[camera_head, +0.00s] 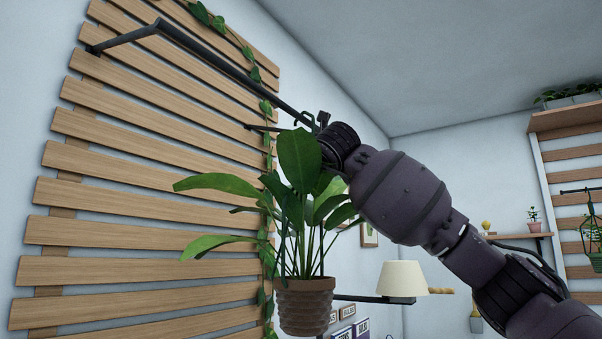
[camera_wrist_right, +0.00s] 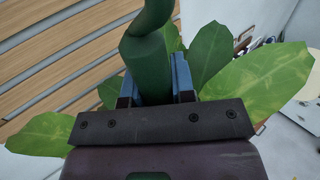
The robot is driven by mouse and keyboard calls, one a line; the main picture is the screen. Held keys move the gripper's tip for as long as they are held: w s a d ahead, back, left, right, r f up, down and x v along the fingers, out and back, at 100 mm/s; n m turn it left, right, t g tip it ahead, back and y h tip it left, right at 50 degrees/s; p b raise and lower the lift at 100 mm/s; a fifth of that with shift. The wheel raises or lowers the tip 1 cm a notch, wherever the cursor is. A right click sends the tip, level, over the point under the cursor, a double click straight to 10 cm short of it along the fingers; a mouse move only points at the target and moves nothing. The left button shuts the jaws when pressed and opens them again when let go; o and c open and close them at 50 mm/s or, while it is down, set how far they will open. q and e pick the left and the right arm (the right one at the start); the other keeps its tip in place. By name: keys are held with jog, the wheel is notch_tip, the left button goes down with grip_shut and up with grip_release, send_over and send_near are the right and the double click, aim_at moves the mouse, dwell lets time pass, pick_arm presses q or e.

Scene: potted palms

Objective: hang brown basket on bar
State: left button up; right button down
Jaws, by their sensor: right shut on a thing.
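The brown basket (camera_head: 305,306) is a ribbed brown pot with a large-leaved green plant (camera_head: 300,170). It hangs upright in mid-air, right of the slatted wall panel. My right gripper (camera_head: 318,123) is above the plant, at the near end of the black bar (camera_head: 225,70). In the wrist view my right gripper (camera_wrist_right: 155,92) is shut on a thick green hanger (camera_wrist_right: 147,60) that curves upward, with leaves behind. A small dark hook shape (camera_head: 302,120) is beside the bar end; I cannot tell whether it rests on the bar. My left gripper is not in view.
The wooden slatted panel (camera_head: 120,190) carries the bar and a trailing vine (camera_head: 266,150). A lamp with a cream shade (camera_head: 401,278) stands behind, right of the pot. A shelf (camera_head: 520,237) with small plants is farther right. The space below the bar, left of the plant, is clear.

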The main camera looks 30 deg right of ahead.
jog(key=c, duration=1)
grip_release()
jog(key=shift+o, duration=0.6)
jog(key=b+v, duration=0.1)
jog(key=v, duration=1)
jog(key=shift+b, duration=0.3)
jog(key=shift+w, duration=0.1)
